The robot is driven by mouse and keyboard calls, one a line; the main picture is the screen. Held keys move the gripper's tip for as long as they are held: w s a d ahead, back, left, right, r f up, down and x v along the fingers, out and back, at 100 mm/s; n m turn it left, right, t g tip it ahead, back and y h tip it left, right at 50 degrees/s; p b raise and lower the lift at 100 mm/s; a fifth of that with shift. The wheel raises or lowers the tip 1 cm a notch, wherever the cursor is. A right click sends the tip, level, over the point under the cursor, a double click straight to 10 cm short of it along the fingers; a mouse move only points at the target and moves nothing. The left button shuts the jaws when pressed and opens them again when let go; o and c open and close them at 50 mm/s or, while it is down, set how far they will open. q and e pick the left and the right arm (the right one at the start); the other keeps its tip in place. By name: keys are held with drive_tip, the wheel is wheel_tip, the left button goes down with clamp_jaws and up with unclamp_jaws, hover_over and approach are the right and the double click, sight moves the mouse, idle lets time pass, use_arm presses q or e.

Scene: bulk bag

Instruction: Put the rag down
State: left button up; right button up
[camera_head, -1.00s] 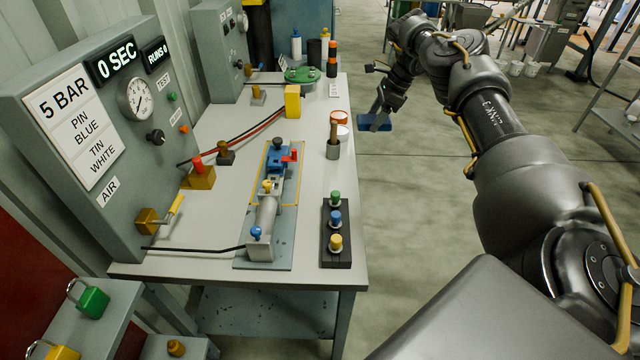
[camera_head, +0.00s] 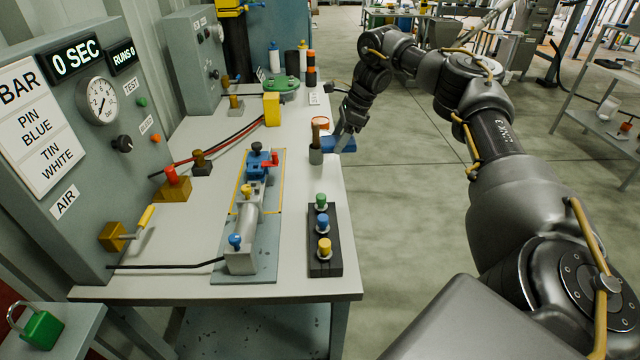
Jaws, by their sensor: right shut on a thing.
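A blue folded rag (camera_head: 341,144) is in my right gripper (camera_head: 340,136), at the right edge of the grey workbench (camera_head: 305,280). The gripper is shut on the rag, and its fingers point down. The rag is just right of a small grey cup (camera_head: 315,155) with a brown handle in it. I cannot tell whether the rag touches the bench or the cup. My left gripper is not in view.
A black block with green, blue and yellow knobs (camera_head: 324,240) stands at the bench's front right. A fixture with a grey cylinder (camera_head: 243,232) and blue clamp lies in the middle. An orange-rimmed tin (camera_head: 320,123) is behind the cup. Bare bench top lies between cup and block.

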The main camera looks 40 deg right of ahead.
sight(332, 145)
drive_tip(key=a+f, duration=0.2)
drive_tip(key=a, duration=0.1)
drive_tip(key=shift+s+a, duration=0.2)
drive_tip(key=shift+a, duration=0.05)
drive_tip(key=a+f, duration=0.2)
drive_tip(key=f, duration=0.1)
drive_tip(key=shift+a+f+p, duration=0.25)
drive_tip(key=shift+a+p, duration=0.05)
drive_tip(key=shift+a, duration=0.1)
drive_tip(key=shift+s+a+f, duration=0.1)
drive_tip(key=shift+a+f, duration=0.2)
drive_tip(key=shift+f, duration=0.05)
drive_tip(key=f, duration=0.1)
drive_tip(key=f+p, duration=0.1)
drive_tip(key=f, duration=0.1)
drive_tip(key=shift+a, duration=0.35)
drive_tip(key=shift+f, duration=0.4)
drive_tip(key=shift+s, duration=0.1)
drive_tip(key=o, duration=1)
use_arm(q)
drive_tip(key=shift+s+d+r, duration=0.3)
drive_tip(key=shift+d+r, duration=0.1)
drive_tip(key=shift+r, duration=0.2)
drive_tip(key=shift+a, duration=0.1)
